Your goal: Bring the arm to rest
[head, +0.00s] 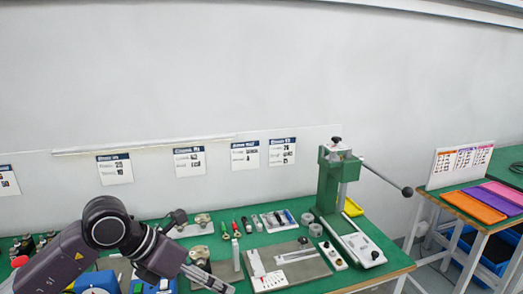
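My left arm (105,222) comes in from the lower left and bends over the green workbench (385,272). Its far end, with what looks like my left gripper (207,280), points down and to the right at the bottom edge of the picture. The fingers are dark and partly cut off, so I cannot tell whether they are open or shut. I see nothing clearly held in them. My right arm and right gripper are not in view.
A green lever press (328,183) stands at the right of the bench. Hand tools, grey plates (304,268) and small fixtures lie between it and my arm. Blue boxes (98,281) are beside the arm. A second table (455,210) with coloured trays stands at right.

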